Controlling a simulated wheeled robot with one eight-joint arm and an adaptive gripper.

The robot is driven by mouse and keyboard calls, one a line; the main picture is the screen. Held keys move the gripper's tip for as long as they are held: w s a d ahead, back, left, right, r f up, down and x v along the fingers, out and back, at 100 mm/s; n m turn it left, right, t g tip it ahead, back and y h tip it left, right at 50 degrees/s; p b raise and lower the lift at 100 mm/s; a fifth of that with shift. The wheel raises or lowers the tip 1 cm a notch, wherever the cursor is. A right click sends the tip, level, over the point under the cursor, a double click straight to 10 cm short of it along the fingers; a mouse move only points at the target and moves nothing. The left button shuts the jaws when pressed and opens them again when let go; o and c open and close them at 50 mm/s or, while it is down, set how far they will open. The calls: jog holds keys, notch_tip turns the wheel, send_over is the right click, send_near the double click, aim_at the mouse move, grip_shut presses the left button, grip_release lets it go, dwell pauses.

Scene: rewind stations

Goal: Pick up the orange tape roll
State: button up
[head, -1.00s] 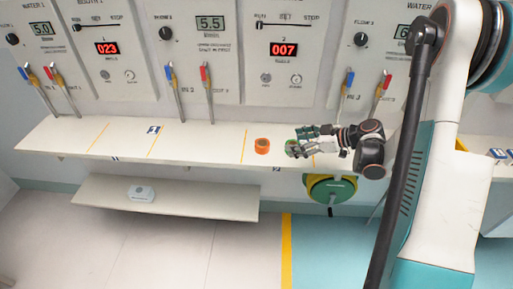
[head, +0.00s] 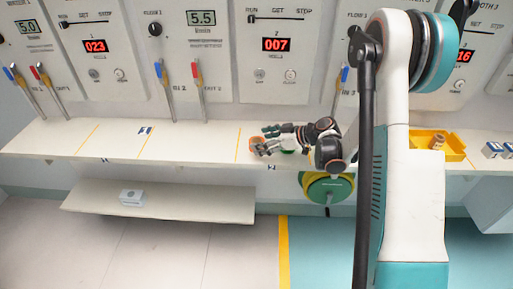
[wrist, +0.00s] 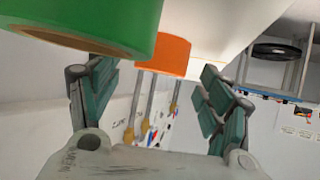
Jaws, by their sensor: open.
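The orange tape roll (head: 256,141) sits on the long white shelf (head: 190,140), partly hidden by my fingers in the head view. In the wrist view the orange roll (wrist: 164,55) shows beyond and between my open fingers. My gripper (head: 266,140) is open, low over the shelf, with its fingertips at the right side of the orange roll; it also shows in the wrist view (wrist: 158,75). I cannot tell whether they touch. A green tape roll (wrist: 85,22) is close to the camera in the wrist view, overlapping the left finger. In the head view it is mostly hidden under my gripper.
A wall of control panels with red and blue levers (head: 197,80) stands behind the shelf. A green reel (head: 329,188) hangs below the shelf edge. A yellow tray (head: 455,147) is at right. The shelf's left is clear.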

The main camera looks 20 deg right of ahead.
jog(key=shift+x, duration=0.9)
jog(key=shift+d, duration=0.1)
jog(key=c, duration=1.1)
jog(key=shift+r, duration=0.1)
jog(key=shift+c, duration=0.2)
